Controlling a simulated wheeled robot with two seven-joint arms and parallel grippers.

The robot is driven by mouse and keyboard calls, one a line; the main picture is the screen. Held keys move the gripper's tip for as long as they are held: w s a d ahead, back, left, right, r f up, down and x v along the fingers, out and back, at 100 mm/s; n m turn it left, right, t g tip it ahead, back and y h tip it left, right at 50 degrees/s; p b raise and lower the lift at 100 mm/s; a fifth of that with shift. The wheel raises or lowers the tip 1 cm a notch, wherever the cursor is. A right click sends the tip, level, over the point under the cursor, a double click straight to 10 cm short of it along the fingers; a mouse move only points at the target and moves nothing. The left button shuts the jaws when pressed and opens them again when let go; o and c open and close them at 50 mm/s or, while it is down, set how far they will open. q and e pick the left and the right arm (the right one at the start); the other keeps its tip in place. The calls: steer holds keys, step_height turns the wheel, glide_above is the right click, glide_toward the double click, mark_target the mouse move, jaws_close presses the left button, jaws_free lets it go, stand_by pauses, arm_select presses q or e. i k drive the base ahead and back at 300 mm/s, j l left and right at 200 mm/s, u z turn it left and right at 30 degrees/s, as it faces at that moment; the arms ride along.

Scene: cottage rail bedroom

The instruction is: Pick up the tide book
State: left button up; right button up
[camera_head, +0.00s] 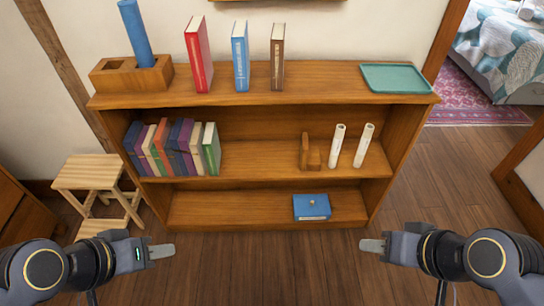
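Three books stand upright and apart on top of the wooden shelf unit (330,97): a red book (199,55), a blue book (240,57) and a brown book (277,57). A row of several books (172,148) in mixed colours leans on the middle shelf at the left. The titles are too small to read, so I cannot tell which is the tide book. My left gripper (162,251) and my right gripper (372,245) are in front of the unit, low in the view, away from all books. Their finger gaps do not show clearly.
On top are a wooden block (130,77) holding a blue cylinder (135,32), and a teal tray (396,78). Two white rolls (350,145) and a wooden bookend (310,153) stand mid-shelf. A stool (92,172) stands left.

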mark_target(239, 36)
steer(key=u, duration=0.6)
steer(key=i+l+u, duration=0.4)
steer(key=l, duration=0.2)
steer(key=l+u, duration=0.25)
steer(key=i+l+u, duration=0.2)
steer(key=l, duration=0.25)
steer(key=i+l, duration=0.1)
steer(key=l, duration=1.05)
steer(key=u, duration=0.05)
